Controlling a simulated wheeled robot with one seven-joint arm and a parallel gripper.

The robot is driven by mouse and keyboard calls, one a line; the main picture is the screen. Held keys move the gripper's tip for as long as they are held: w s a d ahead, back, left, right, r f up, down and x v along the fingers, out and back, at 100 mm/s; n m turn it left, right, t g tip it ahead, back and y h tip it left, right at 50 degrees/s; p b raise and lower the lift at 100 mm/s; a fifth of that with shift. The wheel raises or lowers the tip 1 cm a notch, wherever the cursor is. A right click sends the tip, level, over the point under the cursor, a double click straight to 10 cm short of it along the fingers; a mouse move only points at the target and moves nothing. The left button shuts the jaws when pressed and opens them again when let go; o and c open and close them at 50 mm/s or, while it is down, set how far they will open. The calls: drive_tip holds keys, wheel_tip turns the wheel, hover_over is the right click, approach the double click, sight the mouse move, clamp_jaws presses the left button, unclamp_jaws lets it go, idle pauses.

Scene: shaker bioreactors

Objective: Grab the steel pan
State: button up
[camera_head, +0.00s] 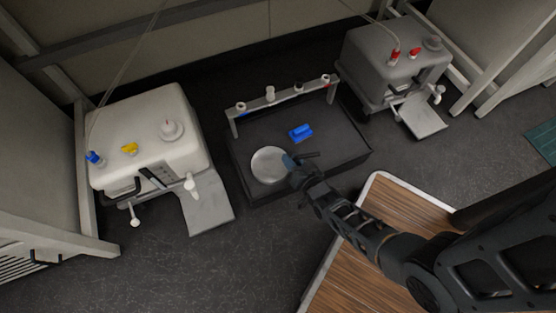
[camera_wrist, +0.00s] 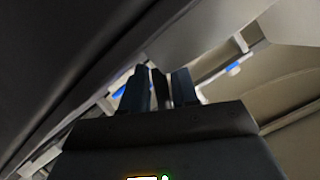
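The steel pan (camera_head: 267,166) is a round, light grey disc lying on the left front part of a black tray-like platform (camera_head: 345,157). My gripper (camera_head: 290,162) is at the pan's right edge, low over the platform. In the wrist view, the two dark fingers of my gripper (camera_wrist: 159,90) stand apart. A narrow dark bar (camera_wrist: 159,88) shows between them, with a thin light gap beside the right finger. I cannot tell whether the bar is the pan's handle, and contact is hidden.
A blue block (camera_head: 301,131) lies behind my gripper on the platform. A rack bar (camera_head: 285,95) with several small caps runs along its back. A white bioreactor (camera_head: 150,140) stands left, a grey one (camera_head: 390,65) back right. A wooden surface (camera_head: 375,210) is under my arm.

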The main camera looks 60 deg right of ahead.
drive_tip(key=shift+c, duration=0.3)
clamp_jaws()
drive_tip(key=shift+s, duration=0.1)
